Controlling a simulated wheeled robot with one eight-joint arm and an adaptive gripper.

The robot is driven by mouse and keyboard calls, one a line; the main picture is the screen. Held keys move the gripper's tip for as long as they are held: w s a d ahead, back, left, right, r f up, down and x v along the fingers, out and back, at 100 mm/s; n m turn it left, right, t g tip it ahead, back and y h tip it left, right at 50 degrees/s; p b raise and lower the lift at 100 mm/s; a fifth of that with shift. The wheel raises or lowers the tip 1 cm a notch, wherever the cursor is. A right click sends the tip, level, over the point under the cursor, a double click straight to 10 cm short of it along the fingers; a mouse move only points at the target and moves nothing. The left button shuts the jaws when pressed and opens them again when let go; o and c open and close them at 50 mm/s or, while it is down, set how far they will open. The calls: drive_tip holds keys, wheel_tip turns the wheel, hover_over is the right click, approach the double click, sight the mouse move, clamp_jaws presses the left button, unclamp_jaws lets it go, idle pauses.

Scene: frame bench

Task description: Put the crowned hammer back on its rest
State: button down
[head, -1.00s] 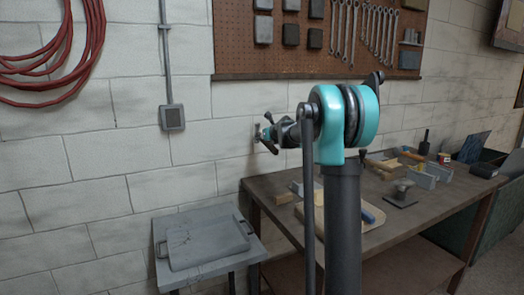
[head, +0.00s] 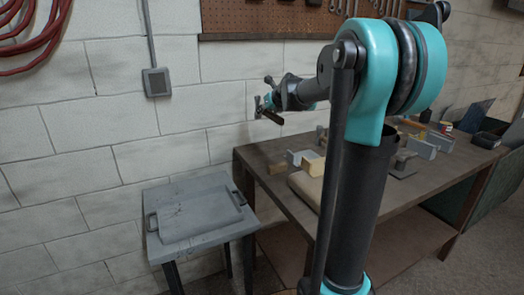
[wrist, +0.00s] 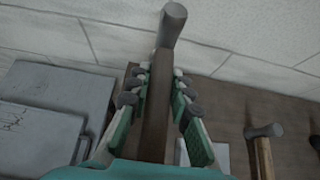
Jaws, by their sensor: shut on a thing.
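My gripper (wrist: 158,85) is shut on a hammer (wrist: 172,22) with a grey head and a dark brown handle that runs between the teal finger pads. The head sticks out beyond the fingertips. I cannot make out whether its face is crowned. In the head view my gripper (head: 268,106) is in the air in front of the white wall, above the bench's left end. A second hammer (wrist: 264,140) with a grey head and lighter wooden handle shows at the right of the wrist view, apart from my gripper. I cannot pick out the rest for certain.
A brown workbench (head: 255,160) carries blocks (head: 312,165) and several tools, partly hidden by my arm. A low side table (head: 163,250) at left holds a grey handled tray (head: 200,215). A pegboard (head: 260,22) and a wall box (head: 156,82) are behind.

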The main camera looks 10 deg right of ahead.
wheel_tip(320, 180, down, 17)
idle(0.4)
drive_tip(key=c, duration=1.8)
unclamp_jaws()
drive_tip(key=shift+f, duration=0.15)
drive_tip(key=shift+c, duration=0.2)
drive_tip(key=o, duration=0.5)
drive_tip(key=v, duration=1.2)
